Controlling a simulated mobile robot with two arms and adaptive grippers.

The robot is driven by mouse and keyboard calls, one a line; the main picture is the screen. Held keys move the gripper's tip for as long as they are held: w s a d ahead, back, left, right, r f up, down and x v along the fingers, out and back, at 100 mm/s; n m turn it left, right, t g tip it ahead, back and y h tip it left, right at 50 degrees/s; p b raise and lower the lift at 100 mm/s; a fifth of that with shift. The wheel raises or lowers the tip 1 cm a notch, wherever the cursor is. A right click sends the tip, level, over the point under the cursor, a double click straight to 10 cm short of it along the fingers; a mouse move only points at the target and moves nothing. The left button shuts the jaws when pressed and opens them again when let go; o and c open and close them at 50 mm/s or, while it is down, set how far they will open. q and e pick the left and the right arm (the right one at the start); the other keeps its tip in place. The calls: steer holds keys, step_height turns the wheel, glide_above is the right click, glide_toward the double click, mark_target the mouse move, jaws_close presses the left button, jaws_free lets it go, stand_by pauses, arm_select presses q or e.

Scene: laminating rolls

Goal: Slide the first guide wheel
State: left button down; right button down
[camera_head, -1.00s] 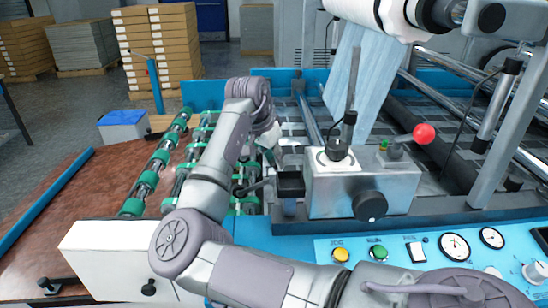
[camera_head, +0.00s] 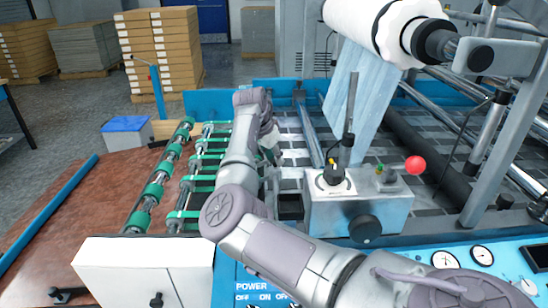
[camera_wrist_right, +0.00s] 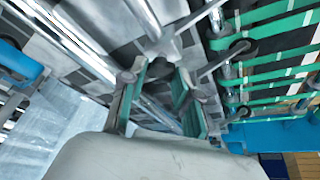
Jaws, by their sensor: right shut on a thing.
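My right gripper (camera_head: 272,156) is at the far end of my right arm, between the green belts and the grey control box. In the right wrist view its two green-padded fingers (camera_wrist_right: 156,98) are closed around a small dark part (camera_wrist_right: 160,68) by a metal rod. This part appears to be a guide wheel, but the fingers hide much of it. Other dark guide wheels (camera_wrist_right: 240,112) sit on rods over the green belts (camera_wrist_right: 275,75). In the head view my own wrist hides most of the held part. My left gripper is out of view.
The grey control box (camera_head: 340,212) with a red knob (camera_head: 415,166) stands just right of the gripper. A shaft with green rollers (camera_head: 154,190) lies to the left. A film roll (camera_head: 385,25) hangs at upper right. Stacked cartons (camera_head: 160,60) stand behind.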

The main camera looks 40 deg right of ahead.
steer(key=c, duration=0.8)
jaws_free()
steer(key=shift+c, duration=0.2)
steer(key=v, duration=1.2)
